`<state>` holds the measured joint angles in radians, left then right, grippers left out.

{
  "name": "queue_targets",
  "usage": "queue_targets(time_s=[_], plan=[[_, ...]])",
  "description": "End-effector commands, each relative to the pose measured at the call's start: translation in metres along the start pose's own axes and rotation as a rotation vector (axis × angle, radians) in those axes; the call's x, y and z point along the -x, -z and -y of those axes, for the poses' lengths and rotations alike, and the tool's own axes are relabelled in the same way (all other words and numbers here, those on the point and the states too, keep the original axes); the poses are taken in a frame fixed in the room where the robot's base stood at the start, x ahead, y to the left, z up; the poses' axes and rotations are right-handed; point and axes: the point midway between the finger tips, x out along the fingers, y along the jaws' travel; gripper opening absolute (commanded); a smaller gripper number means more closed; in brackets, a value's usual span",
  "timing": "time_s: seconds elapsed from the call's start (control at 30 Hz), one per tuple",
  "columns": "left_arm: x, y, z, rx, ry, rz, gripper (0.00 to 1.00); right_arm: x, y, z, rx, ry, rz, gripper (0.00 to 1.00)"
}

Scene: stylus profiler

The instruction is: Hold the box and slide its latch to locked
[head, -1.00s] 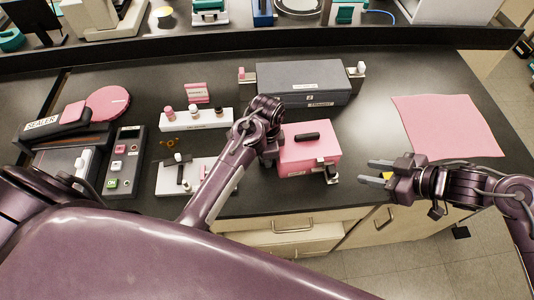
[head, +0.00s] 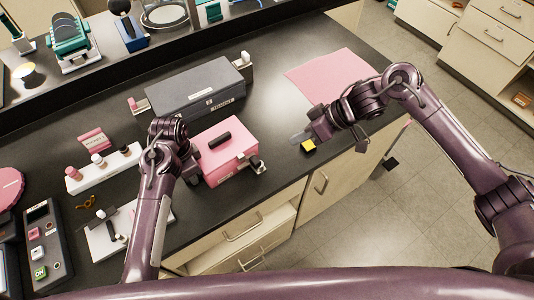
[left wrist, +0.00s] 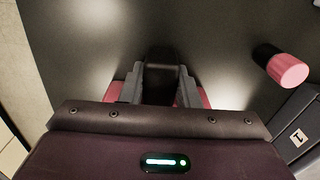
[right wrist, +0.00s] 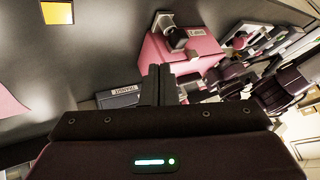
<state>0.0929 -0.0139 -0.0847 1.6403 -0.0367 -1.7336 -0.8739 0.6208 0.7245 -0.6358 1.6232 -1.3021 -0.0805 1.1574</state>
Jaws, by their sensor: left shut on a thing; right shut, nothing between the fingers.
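The pink box (head: 225,166) stands on the black counter near its front edge, with a black handle (head: 219,140) on top. Its latch (head: 257,164), a pale metal piece with a dark knob, is on the right front side. The latch (right wrist: 176,38) and box (right wrist: 185,60) also show in the right wrist view.
A long grey case (head: 195,90) lies behind the box. A pink mat (head: 325,72) lies at the back right. A yellow square (head: 308,145) is by the counter's front edge near my right gripper. A white rack (head: 105,168) with several pink and dark knobs stands left.

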Motion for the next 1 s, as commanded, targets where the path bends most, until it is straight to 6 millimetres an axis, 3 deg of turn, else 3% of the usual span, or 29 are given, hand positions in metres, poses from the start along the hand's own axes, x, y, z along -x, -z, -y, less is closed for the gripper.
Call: queue_targets(time_s=[0.2,0.33,0.8,1.0], plan=[[0.000,0.000,0.000,0.000,0.001,-0.001,0.00,0.010,0.002,-0.018,-0.178,-0.021,0.073,0.00],[0.000,0.000,0.000,0.000,0.001,-0.001,0.00,0.002,0.001,-0.019,-0.204,-0.020,0.083,0.00],[0.001,0.000,0.000,0.000,0.001,-0.001,0.00,-0.090,-0.007,-0.019,-0.201,-0.020,0.084,0.00],[0.000,0.000,0.000,0.000,0.001,-0.001,0.00,-0.103,-0.004,0.005,-0.197,-0.021,0.083,0.00]])
